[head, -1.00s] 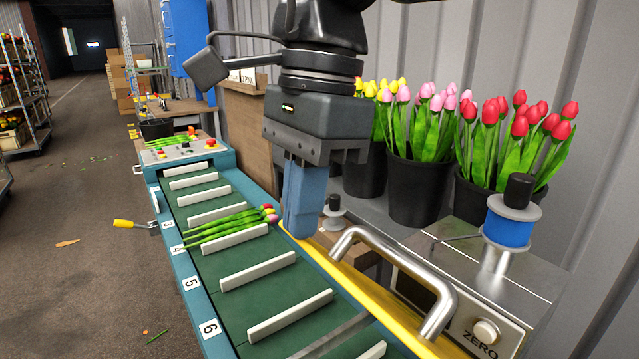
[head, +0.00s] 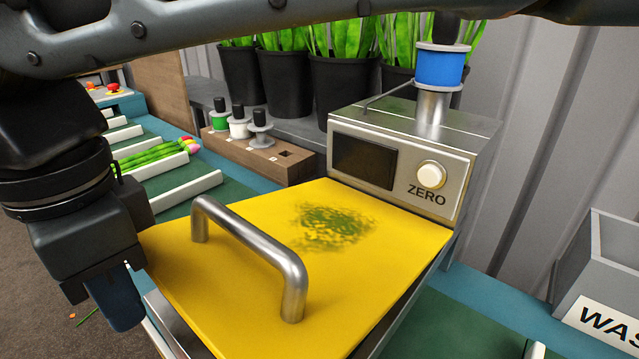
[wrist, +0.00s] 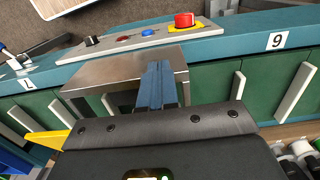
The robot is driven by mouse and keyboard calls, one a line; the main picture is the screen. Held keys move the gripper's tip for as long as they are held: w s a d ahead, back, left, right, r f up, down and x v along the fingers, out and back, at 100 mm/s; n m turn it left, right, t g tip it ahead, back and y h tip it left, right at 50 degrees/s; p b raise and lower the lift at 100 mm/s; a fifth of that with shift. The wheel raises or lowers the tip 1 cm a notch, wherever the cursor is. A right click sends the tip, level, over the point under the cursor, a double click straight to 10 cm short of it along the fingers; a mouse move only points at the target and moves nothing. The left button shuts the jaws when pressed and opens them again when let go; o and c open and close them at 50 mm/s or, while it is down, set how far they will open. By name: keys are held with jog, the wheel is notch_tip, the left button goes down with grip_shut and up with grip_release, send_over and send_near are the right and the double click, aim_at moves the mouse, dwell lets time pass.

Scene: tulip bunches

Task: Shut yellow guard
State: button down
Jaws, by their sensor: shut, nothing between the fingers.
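The yellow guard (head: 390,225) is a flat plate with a bent metal handle (head: 250,245) and a green smudge on top. In the head view it lies low over a metal housing (head: 380,335), close to level. I cannot tell whether its near edge rests fully on the housing. My gripper (head: 122,312) points down beside the guard's left corner, off the handle, its blue fingers together and empty. In the wrist view the fingers (wrist: 155,88) show in front of the metal housing (wrist: 105,72). A corner of the guard (wrist: 45,138) shows at lower left.
A scale box marked ZERO (head: 395,160), with a blue tape spool (head: 441,66), stands behind the guard. Tulips (head: 158,152) lie on the green belt at left. A grey waste bin (head: 605,270) is at right. A panel with a red button (wrist: 184,20) shows in the wrist view.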

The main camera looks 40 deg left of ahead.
jog(key=shift+s+f+b, duration=0.1)
jog(key=shift+f+b, duration=0.2)
jog(key=shift+f, duration=0.6)
dwell(1.2)
